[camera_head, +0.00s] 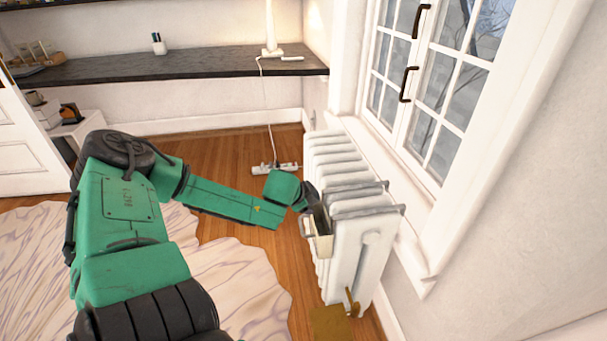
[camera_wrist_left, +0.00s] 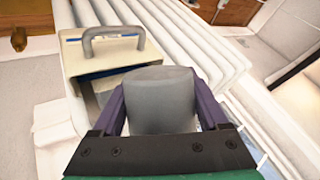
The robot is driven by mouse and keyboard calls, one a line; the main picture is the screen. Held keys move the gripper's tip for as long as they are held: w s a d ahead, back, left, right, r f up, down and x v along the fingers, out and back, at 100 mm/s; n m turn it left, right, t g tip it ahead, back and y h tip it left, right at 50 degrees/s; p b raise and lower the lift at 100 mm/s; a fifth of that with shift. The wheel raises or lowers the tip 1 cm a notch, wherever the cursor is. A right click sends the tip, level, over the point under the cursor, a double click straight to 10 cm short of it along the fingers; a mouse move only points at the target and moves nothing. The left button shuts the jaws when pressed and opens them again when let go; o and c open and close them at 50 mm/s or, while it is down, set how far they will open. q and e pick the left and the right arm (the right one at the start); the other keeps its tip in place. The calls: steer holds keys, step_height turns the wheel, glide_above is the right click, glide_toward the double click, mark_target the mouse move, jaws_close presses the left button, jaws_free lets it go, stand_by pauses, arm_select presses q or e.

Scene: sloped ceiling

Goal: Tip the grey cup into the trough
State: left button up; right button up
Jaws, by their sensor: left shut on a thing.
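The grey cup (camera_wrist_left: 162,105) is held between the two dark purple fingers of my left gripper (camera_wrist_left: 160,112) in the left wrist view. I cannot tell its mouth from its base, or whether anything is in it. The cream trough (camera_wrist_left: 97,57), with a strip of blue at its opening and a grey hooked bar above it, is just beyond the cup. In the head view the trough (camera_head: 322,245) hangs on the front of the white radiator, and my left gripper (camera_head: 318,212) is right at its top. The cup cannot be made out there. My right gripper is not in view.
The white radiator (camera_head: 345,165) stands below the window (camera_head: 440,75), with grey bars (camera_head: 362,190) across its top. A dark shelf (camera_head: 170,66) runs along the back wall. A power strip (camera_head: 275,168) lies on the wooden floor. A pale rug (camera_head: 235,285) is at the lower left.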

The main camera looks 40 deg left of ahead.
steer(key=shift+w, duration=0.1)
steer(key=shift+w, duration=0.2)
arm_select(q)
steer(key=shift+f, duration=0.1)
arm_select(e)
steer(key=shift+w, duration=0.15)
arm_select(q)
steer(key=shift+g+y+b, duration=0.3)
steer(key=shift+g, duration=0.2)
steer(key=shift+a, duration=0.1)
steer(key=shift+s+m, duration=0.1)
steer(key=shift+m, duration=0.2)
steer(key=shift+g+p, duration=0.3)
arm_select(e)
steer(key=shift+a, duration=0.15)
